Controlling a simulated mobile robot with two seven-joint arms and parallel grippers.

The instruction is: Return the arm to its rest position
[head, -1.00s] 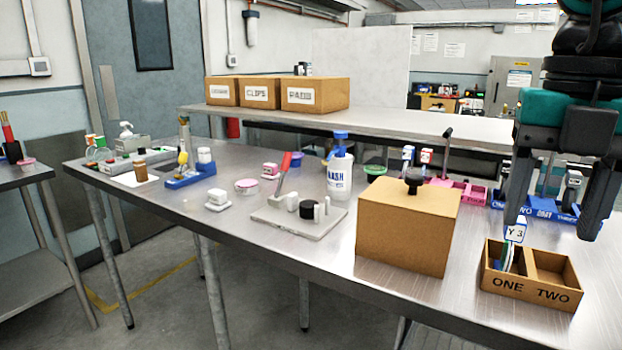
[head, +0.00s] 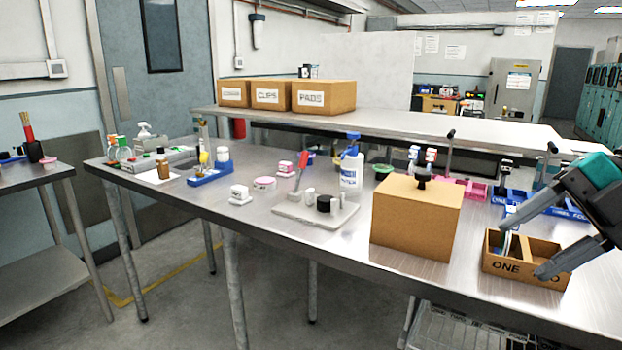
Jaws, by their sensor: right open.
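My right gripper (head: 548,236) is at the right edge of the head view, on the black and teal arm that comes in from the right. Its two dark fingers are spread apart, with nothing seen between them. The lower finger passes in front of the small two-compartment box (head: 497,266) marked ONE and TWO and hides part of its label. Thin upright items (head: 508,243) stand in the box's left compartment, and the right one looks empty. My left gripper is not in view.
A large brown box (head: 412,222) with a black knob stands left of the small box. A wash bottle (head: 351,170), a grey tray (head: 300,214) and blue bins (head: 567,208) are on the steel table (head: 290,250). Cartons (head: 323,97) sit on the raised shelf.

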